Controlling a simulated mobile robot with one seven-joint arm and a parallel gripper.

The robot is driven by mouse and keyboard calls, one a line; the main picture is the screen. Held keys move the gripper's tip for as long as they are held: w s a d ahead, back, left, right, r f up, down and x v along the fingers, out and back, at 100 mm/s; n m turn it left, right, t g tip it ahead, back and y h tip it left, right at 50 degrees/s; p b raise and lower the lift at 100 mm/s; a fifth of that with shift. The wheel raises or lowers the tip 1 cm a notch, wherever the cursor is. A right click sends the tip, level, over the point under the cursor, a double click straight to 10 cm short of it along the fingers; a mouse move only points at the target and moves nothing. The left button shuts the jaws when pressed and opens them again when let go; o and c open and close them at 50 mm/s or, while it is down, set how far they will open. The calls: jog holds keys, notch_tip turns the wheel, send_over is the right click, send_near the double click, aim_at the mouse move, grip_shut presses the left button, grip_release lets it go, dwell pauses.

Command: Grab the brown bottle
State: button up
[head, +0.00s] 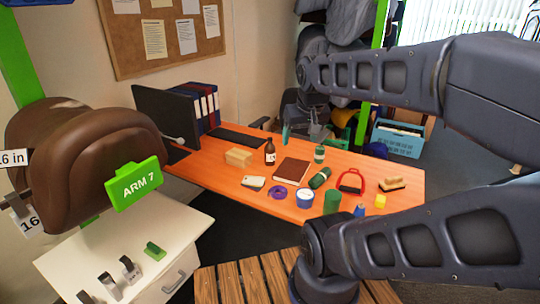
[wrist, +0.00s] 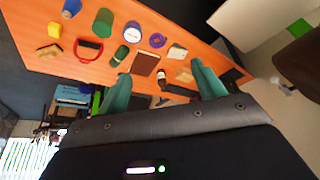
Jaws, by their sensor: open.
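The brown bottle (head: 270,152) stands upright on the orange desk (head: 228,180), with a pale label and a dark neck. It also shows in the wrist view (wrist: 162,74), small and between my fingertips in the picture, still some way off. My gripper (wrist: 160,71) has two teal fingers spread wide with nothing between them. In the head view one teal finger shows just right of the bottle, beyond the desk's far edge as pictured; the rest of the gripper is hard to make out there.
A wooden block (head: 238,157) is left of the bottle and a brown book (head: 291,171) is right of it. A monitor (head: 168,115) stands at the left.

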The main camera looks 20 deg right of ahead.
jog(key=shift+o, duration=0.7)
